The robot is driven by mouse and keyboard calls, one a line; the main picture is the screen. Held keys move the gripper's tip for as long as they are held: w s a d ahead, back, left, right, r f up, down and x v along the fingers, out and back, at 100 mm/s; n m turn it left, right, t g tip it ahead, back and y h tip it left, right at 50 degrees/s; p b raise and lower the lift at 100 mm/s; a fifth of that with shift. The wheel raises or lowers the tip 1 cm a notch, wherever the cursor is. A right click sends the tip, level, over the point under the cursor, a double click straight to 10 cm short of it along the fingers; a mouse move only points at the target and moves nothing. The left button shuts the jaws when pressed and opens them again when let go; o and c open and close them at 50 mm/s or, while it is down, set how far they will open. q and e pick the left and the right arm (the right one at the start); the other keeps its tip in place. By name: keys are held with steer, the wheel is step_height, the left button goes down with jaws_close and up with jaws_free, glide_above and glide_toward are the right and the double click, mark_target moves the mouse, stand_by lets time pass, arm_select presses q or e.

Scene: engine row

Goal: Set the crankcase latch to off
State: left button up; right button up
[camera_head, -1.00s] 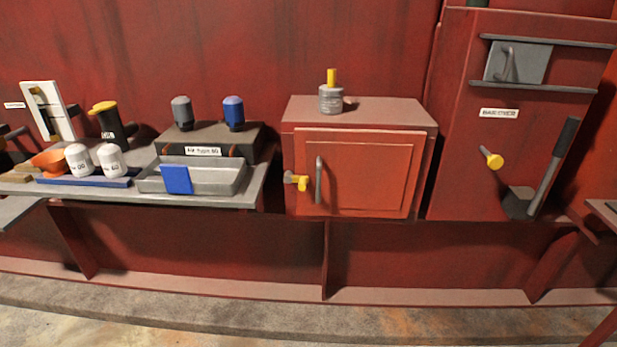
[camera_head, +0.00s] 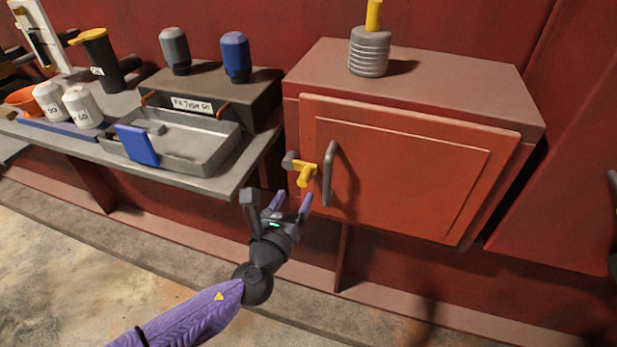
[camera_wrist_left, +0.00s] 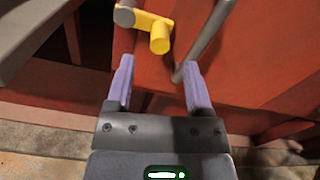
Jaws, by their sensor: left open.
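The crankcase is likely the red box (camera_head: 400,170) with a door, on the right of the bench in the head view. A yellow latch (camera_head: 305,174) sits on a grey pivot at the door's left edge, beside a grey bar handle (camera_head: 328,172). My left gripper (camera_head: 290,202) is open and empty, a little below and in front of the latch. In the left wrist view the yellow latch (camera_wrist_left: 158,34) is beyond and above the two purple fingers (camera_wrist_left: 158,88), apart from them. The grey handle (camera_wrist_left: 205,38) is just right of it. My right gripper is not in view.
A grey tray (camera_head: 190,160) with a blue tag lies on the bench left of the box. A ribbed grey cylinder (camera_head: 369,52) with a yellow stem stands on the box. The floor in front is clear.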

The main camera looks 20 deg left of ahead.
mark_target(302, 188)
arm_select(q)
steer(key=w, duration=0.2)
steer(key=w+b, duration=0.1)
steer(key=w, duration=0.1)
steer(key=shift+w+d+f, duration=0.1)
steer(key=shift+w+f, duration=0.1)
steer(key=shift+w, duration=0.2)
steer(key=shift+w+r, duration=0.1)
steer(key=shift+w, duration=0.4)
jaws_close()
